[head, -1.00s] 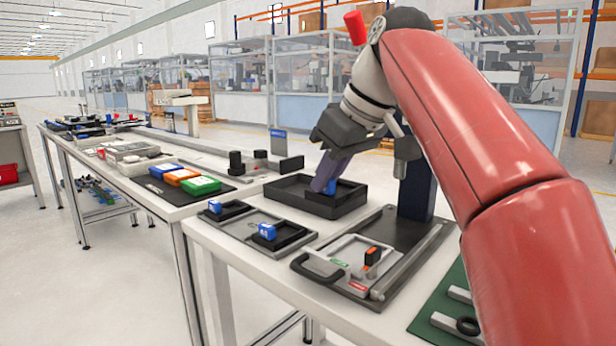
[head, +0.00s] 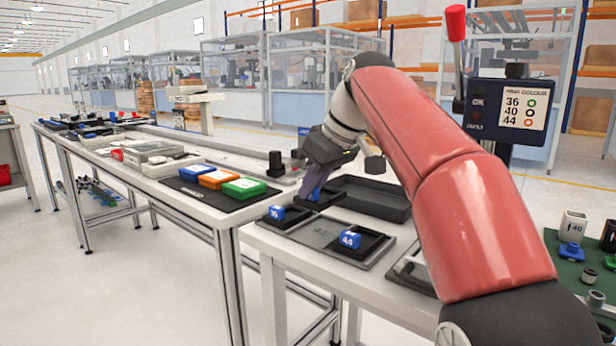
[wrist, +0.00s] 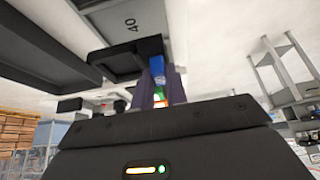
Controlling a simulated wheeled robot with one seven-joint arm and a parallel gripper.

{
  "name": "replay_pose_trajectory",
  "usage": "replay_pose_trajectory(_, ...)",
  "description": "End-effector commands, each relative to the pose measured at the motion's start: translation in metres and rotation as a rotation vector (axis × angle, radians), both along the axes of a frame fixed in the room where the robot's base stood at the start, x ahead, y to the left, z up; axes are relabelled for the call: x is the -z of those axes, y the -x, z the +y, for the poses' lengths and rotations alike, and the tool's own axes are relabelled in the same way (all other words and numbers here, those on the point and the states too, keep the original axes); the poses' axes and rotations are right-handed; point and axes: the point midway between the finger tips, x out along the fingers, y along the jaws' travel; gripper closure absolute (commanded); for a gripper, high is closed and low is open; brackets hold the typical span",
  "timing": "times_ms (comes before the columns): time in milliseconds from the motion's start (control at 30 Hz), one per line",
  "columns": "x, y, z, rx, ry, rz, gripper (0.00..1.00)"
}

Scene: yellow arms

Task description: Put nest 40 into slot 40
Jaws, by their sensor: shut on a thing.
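My gripper (head: 308,187) is shut on the blue tab of nest 40 (head: 324,199), a small black tray-like piece. It holds the nest above the back of the grey slot board, beside the black bin. In the wrist view the nest (wrist: 125,57) hangs from the fingers by its blue tab (wrist: 158,70). The slot marked 40 (head: 318,233) is the bare middle place on the board; its number also shows in the wrist view (wrist: 131,24). Nest 36 (head: 276,213) sits left of it and nest 44 (head: 350,240) right of it.
An empty black bin (head: 372,197) stands just behind the board. Blue, orange and green boxes (head: 216,179) lie on a black mat on the left table. A display post (head: 508,110) with a red-knobbed lever stands at the right. A green mat (head: 590,262) holds several small parts.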

Motion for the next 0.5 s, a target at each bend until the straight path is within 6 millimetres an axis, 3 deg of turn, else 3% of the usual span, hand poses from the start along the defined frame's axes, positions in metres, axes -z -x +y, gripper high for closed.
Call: replay_pose_trajectory(500,0.039,0.001,0.000,-0.001,0.000,-0.001,1.00)
